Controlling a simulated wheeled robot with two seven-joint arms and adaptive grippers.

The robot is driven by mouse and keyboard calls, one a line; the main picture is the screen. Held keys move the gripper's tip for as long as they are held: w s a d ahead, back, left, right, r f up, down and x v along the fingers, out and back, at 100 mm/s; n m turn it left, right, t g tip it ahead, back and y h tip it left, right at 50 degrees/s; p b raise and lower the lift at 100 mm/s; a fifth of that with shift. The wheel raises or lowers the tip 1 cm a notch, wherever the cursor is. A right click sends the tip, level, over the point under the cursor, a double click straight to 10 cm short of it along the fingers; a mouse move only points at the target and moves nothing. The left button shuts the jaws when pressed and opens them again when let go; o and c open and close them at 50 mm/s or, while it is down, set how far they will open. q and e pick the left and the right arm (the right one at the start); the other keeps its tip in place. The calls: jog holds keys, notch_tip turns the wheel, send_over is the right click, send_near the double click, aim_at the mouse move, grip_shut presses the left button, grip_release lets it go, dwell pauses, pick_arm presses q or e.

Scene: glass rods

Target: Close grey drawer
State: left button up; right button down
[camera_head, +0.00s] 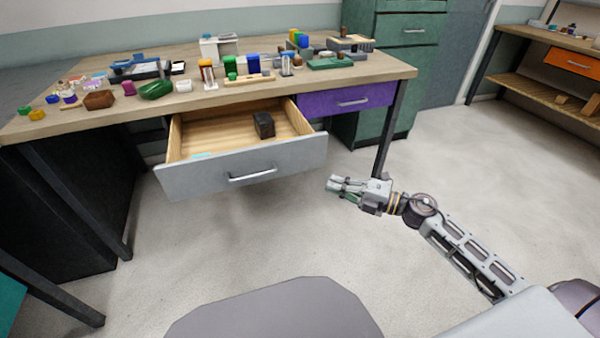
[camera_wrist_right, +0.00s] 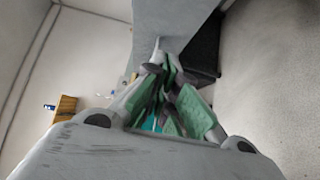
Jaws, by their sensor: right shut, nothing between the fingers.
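The grey drawer (camera_head: 205,183) stands pulled out under the workbench in the head view. It has a silver bar handle (camera_head: 252,175) on its front and a pale wooden inside. A black block (camera_head: 264,125) and a small light-blue item (camera_head: 202,156) lie in it. My right gripper (camera_head: 333,186) is shut and empty, just right of the drawer front's right end and apart from it. In the right wrist view its green-padded fingers (camera_wrist_right: 170,100) are together, with a grey surface beyond that may be the drawer front. My left gripper is not in view.
A purple drawer (camera_head: 325,104) sits closed right of the grey one. The workbench top (camera_head: 390,68) holds many small items. A bench leg (camera_head: 388,130) stands behind my right gripper. The floor in front of the drawer is clear.

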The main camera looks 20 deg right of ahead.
jog(key=shift+w+a, duration=0.15)
jog(key=shift+a, duration=0.05)
dwell(0.4)
jog(key=b, duration=0.3)
send_near(284, 161)
jog(key=shift+w+a, duration=0.65)
jog(key=shift+a, duration=1.05)
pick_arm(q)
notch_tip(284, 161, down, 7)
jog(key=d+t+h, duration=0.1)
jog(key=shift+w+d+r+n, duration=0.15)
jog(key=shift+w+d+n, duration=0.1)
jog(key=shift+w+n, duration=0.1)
pick_arm(e)
jog(key=shift+w+r, duration=0.1)
jog(key=shift+w, duration=0.7)
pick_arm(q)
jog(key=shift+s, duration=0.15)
pick_arm(e)
jog(key=shift+w, duration=0.15)
